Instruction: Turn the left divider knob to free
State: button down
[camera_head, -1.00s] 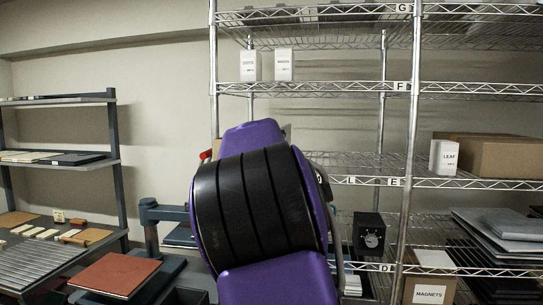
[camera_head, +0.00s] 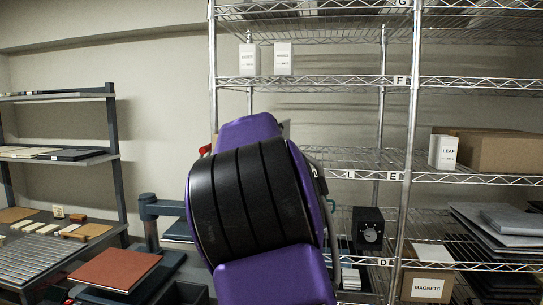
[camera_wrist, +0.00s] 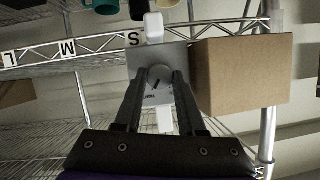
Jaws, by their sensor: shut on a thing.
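A round grey knob (camera_wrist: 160,75) with a dark pointer line sits on a light grey plate (camera_wrist: 141,58) in the wrist view. Small lettering shows on the plate below the knob, too blurred to read. My gripper (camera_wrist: 160,78) is shut on the knob, one dark finger on each side of it. The pointer line slants between the fingers. In the head view my arm hides the gripper and the knob. I cannot tell from the lettering which setting the knob points to.
A cardboard box (camera_wrist: 242,72) stands close to the right of the plate. A wire shelf rail (camera_wrist: 97,46) runs behind, with mugs (camera_wrist: 103,6) at the top edge. In the head view a black box with a dial (camera_head: 369,231) stands on the lower shelf.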

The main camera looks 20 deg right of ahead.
jog(key=shift+w+a+f+n+g+h+b, duration=0.1)
jog(key=shift+n+g+h+b, duration=0.3)
jog(key=shift+n+h+b, duration=0.85)
jog(key=shift+w+a+n+g+h+b, duration=0.1)
jog(key=shift+n+g+h+b, duration=0.45)
jog(key=shift+n, duration=1.35)
jog(key=shift+a+f+n+g+h+b, duration=0.1)
jog(key=shift+n+g+h+b, duration=0.15)
jog(key=shift+n+h+b, duration=0.75)
jog(key=shift+r+n+p, duration=0.1)
jog(key=shift+n+p, duration=0.25)
jog(key=shift+n, duration=0.3)
jog(key=c, duration=0.5)
grip_release()
jog(key=shift+a, duration=0.1)
